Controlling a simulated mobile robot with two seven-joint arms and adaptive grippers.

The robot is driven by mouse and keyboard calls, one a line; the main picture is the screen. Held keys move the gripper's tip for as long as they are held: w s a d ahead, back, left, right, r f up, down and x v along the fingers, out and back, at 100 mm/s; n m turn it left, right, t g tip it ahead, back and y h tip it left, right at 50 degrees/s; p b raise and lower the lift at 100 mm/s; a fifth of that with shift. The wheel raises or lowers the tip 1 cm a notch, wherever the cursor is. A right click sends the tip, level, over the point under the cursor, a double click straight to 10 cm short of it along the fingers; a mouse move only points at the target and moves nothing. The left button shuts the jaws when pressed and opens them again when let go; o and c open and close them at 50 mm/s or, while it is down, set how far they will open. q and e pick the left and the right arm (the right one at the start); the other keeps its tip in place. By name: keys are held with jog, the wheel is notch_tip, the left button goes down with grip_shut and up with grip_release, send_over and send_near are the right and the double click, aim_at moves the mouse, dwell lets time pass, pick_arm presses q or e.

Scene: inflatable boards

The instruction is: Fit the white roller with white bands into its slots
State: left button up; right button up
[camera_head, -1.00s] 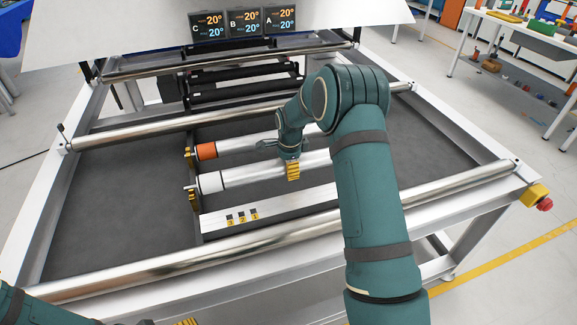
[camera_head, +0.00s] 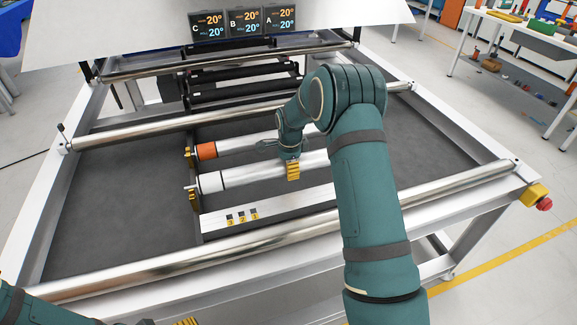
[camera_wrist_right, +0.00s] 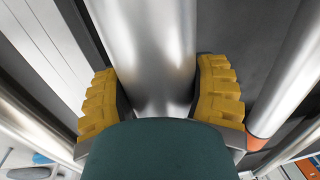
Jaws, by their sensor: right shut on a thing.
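The white-banded roller (camera_head: 242,173) is a silver tube with a white band at its left end, lying across the frame in front of the orange-banded roller. Its left end is at a dark side plate with a yellow mark (camera_head: 193,194); I cannot tell whether it is seated there. Its right end is hidden behind my right arm. My right gripper (camera_head: 292,168) is shut around the tube from above. In the right wrist view, its ribbed yellow fingers flank the white-banded roller (camera_wrist_right: 150,50). My left gripper (camera_head: 168,322) is mostly cut off at the bottom edge.
The orange-banded roller (camera_head: 235,145) lies parallel just behind. A pale bar with number labels (camera_head: 275,208) lies in front. A long steel roller (camera_head: 180,262) crosses the frame's front, another (camera_head: 140,131) behind. Dark flat panels (camera_head: 100,200) flank the middle.

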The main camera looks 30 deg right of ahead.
jog(key=shift+w+f+b, duration=0.1)
jog(key=shift+f+b, duration=0.95)
jog(key=shift+f, duration=0.85)
dwell(0.6)
jog(key=o, duration=1.4)
jog(key=r, duration=0.4)
jog(key=s+r, duration=0.1)
jog(key=r, duration=0.7)
jog(key=shift+s+a, duration=0.2)
jog(key=shift+s, duration=0.05)
jog(key=shift+f, duration=0.1)
